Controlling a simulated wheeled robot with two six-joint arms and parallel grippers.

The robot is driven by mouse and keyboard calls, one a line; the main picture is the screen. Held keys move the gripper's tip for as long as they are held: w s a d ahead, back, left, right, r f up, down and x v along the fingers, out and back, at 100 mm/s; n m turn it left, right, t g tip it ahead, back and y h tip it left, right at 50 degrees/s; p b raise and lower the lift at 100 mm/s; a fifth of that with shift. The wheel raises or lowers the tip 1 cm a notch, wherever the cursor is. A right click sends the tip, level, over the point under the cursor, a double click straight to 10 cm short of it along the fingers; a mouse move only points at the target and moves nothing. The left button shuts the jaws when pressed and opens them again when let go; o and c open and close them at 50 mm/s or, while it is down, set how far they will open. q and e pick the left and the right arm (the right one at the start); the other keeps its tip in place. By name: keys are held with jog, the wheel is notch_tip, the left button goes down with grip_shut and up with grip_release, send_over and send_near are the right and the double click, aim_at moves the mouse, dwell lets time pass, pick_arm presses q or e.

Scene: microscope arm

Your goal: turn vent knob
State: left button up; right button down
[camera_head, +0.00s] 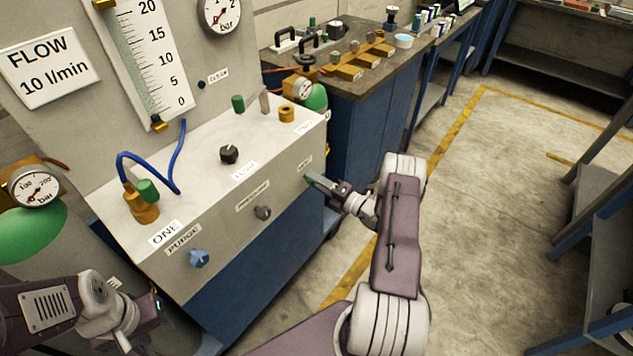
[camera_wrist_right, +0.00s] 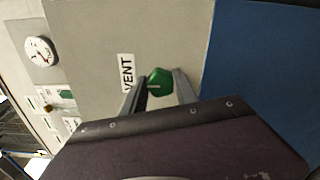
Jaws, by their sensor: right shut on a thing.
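The green vent knob (camera_wrist_right: 159,82) sits on the grey panel face beside a white label reading VENT (camera_wrist_right: 127,73) in the right wrist view. My right gripper (camera_wrist_right: 158,90) has a finger on each side of the knob and is shut on it. In the head view my right gripper (camera_head: 312,180) reaches the right end of the panel's front face, and the knob is mostly hidden there. My left gripper (camera_head: 155,305) is at the lower left, apart from the panel; its fingers are not clear.
The panel front also carries a blue purge knob (camera_head: 199,258) and a grey knob (camera_head: 263,212). A black knob (camera_head: 229,154) and brass fittings stand on its top. A workbench (camera_head: 372,85) stands behind.

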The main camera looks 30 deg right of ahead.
jog(key=c, duration=0.9)
grip_release()
jog(key=shift+c, duration=0.2)
jog(key=v, duration=0.9)
jog(key=shift+p, duration=0.45)
